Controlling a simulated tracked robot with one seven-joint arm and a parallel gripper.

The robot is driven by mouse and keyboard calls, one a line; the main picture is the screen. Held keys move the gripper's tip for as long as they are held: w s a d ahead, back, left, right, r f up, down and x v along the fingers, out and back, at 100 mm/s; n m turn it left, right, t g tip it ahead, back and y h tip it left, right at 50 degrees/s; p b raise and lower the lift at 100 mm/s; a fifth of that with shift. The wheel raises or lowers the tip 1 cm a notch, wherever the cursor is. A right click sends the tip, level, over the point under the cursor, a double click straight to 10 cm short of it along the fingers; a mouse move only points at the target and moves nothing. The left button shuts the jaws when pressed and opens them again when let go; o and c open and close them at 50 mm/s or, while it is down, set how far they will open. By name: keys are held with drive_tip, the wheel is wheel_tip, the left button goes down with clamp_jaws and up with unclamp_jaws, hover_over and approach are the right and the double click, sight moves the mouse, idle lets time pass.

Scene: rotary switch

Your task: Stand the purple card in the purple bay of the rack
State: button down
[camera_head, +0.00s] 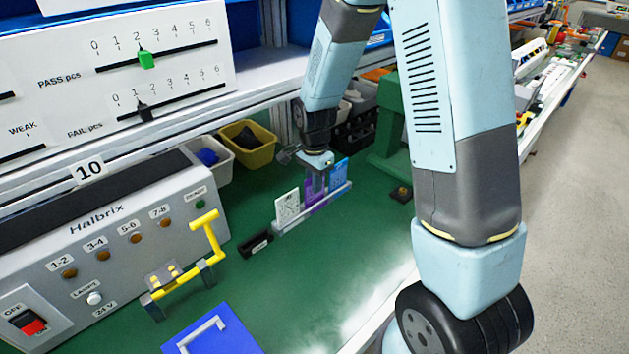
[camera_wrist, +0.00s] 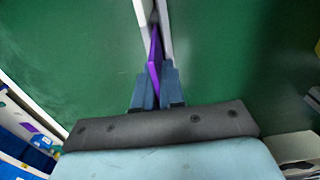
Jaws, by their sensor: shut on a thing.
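My gripper (camera_head: 318,180) is shut on the purple card (camera_head: 310,197), which stands upright at the middle of the light grey rack (camera_head: 333,198). A white card (camera_head: 287,208) stands in the rack to its left and a blue card (camera_head: 339,174) to its right. In the wrist view the purple card (camera_wrist: 154,60) shows edge-on between the two fingers of my gripper (camera_wrist: 157,82). Pale rails (camera_wrist: 166,28) lie on both sides of its far end. The card's lower edge is hidden, so I cannot tell whether it touches the rack's floor.
A small black holder (camera_head: 256,245) lies left of the rack. A yellow bin (camera_head: 249,147) and a grey bin (camera_head: 208,160) stand behind. The control box (camera_head: 115,240) with a yellow lever fills the left. The green bench (camera_head: 320,265) is clear in front of the rack.

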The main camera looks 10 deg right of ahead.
drive_tip(key=shift+f, duration=0.35)
drive_tip(key=c, duration=1.1)
unclamp_jaws()
drive_tip(key=shift+c, duration=0.2)
wheel_tip(320, 180, up, 14)
drive_tip(key=shift+f, duration=0.15)
wheel_tip(320, 180, up, 9)
idle(0.4)
drive_tip(key=s+d+r+n+t, duration=0.2)
drive_tip(key=s+d+r+n, duration=0.2)
drive_tip(key=s, duration=0.7)
drive_tip(key=s+d+r+n+t, duration=0.3)
drive_tip(key=s+d+n, duration=0.4)
drive_tip(key=s+d, duration=0.2)
drive_tip(key=shift+s+r+t, duration=0.3)
drive_tip(key=shift+s+r, duration=0.1)
drive_tip(key=shift+s, duration=0.85)
